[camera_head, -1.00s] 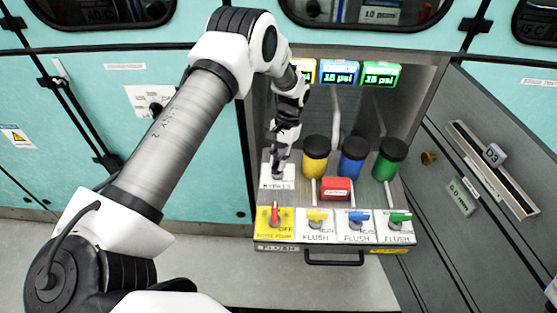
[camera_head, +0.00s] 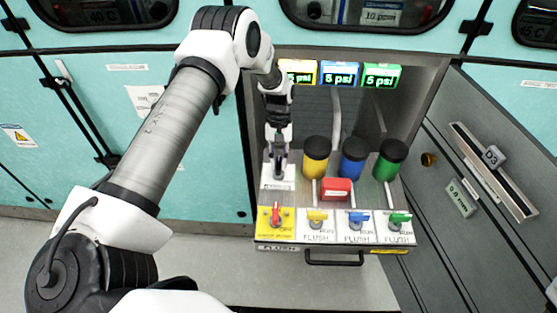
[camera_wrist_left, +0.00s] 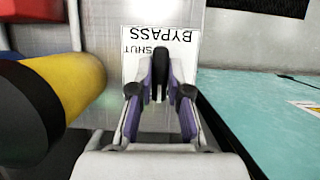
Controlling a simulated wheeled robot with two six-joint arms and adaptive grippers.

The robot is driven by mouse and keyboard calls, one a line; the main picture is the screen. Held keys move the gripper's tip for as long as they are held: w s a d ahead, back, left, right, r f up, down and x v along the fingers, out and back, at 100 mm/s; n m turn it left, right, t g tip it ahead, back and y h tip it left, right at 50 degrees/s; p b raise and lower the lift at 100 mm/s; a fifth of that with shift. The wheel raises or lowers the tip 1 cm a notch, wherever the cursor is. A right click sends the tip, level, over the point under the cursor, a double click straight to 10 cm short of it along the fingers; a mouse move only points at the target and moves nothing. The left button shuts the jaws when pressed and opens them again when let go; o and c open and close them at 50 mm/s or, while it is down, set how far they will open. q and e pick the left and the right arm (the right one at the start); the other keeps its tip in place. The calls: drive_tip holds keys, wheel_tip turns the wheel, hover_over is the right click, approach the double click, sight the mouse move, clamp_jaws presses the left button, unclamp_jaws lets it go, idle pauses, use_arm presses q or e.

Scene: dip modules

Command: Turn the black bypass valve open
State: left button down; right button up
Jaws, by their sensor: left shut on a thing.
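The black bypass valve handle (camera_wrist_left: 160,84) is between the fingers of my left gripper (camera_wrist_left: 160,92) in the left wrist view. The fingers are shut on it. Behind it is the white plate (camera_wrist_left: 186,48) marked BYPASS and SHUT, upside down in this view. In the head view my left gripper (camera_head: 279,168) reaches down onto the white bypass plate (camera_head: 278,184) at the panel's left, and the gripper hides the handle. The yellow, blue and green displays (camera_head: 338,76) above read 5 psi. My right gripper is not in view.
Yellow (camera_head: 315,160), blue (camera_head: 352,160) and green (camera_head: 389,162) cylinders with black caps stand right of the gripper. A red block (camera_head: 335,189) and several flush valves (camera_head: 357,218) are in front. An open grey door (camera_head: 470,180) stands at right.

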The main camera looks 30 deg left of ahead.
use_arm(q)
drive_tip(key=shift+s+f, duration=0.15)
drive_tip(key=c, duration=1.1)
unclamp_jaws()
